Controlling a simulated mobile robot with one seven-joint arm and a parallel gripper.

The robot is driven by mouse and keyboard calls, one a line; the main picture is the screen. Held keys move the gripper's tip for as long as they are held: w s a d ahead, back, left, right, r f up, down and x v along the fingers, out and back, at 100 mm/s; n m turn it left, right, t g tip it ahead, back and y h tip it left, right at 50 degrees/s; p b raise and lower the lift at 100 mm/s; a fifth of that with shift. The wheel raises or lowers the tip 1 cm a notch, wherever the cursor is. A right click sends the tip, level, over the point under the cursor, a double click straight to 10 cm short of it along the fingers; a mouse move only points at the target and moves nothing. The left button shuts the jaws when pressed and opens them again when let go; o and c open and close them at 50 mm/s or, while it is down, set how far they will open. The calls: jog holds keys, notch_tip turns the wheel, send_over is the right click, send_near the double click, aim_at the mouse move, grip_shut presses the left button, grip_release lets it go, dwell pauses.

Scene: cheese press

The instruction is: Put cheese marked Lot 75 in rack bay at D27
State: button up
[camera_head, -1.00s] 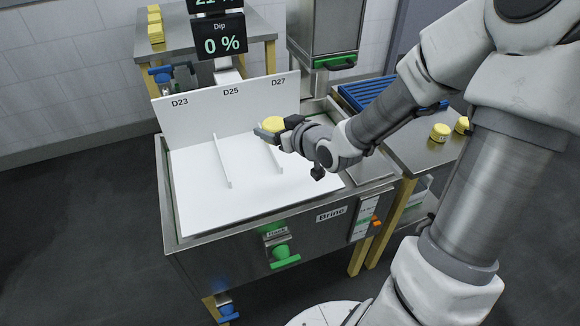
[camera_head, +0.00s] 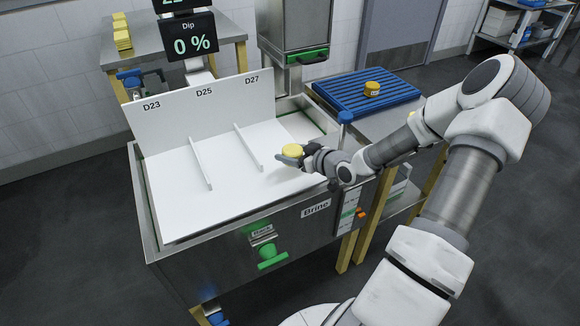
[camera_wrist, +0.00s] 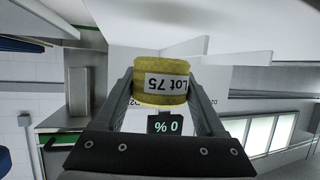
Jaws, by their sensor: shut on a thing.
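The yellow cheese (camera_head: 292,151) is in my gripper (camera_head: 289,157), and its label reads Lot 75, upside down, in the wrist view (camera_wrist: 166,82). The two fingers are shut on its sides. The white rack (camera_head: 225,190) has bays labelled D23, D25 and D27 along its back panel (camera_head: 190,107), with two low dividers. The D27 bay (camera_head: 270,138) is the rightmost one. My gripper holds the cheese over the right part of the rack, to the right of the right divider (camera_head: 248,146). I cannot tell its height above the floor of the bay.
The rack sits in a steel brine tank (camera_head: 160,246) with raised rims. A blue slatted tray (camera_head: 345,98) with another cheese (camera_head: 372,88) stands to the right. The Dip display (camera_head: 187,37) reads 0 %.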

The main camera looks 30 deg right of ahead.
aim_at(291, 171)
jog(key=shift+f+b, duration=0.55)
jog(key=shift+f, duration=1.55)
jog(key=shift+f, duration=0.1)
jog(key=shift+f, duration=0.15)
jog(key=o, duration=1.4)
jog(key=shift+o, duration=0.2)
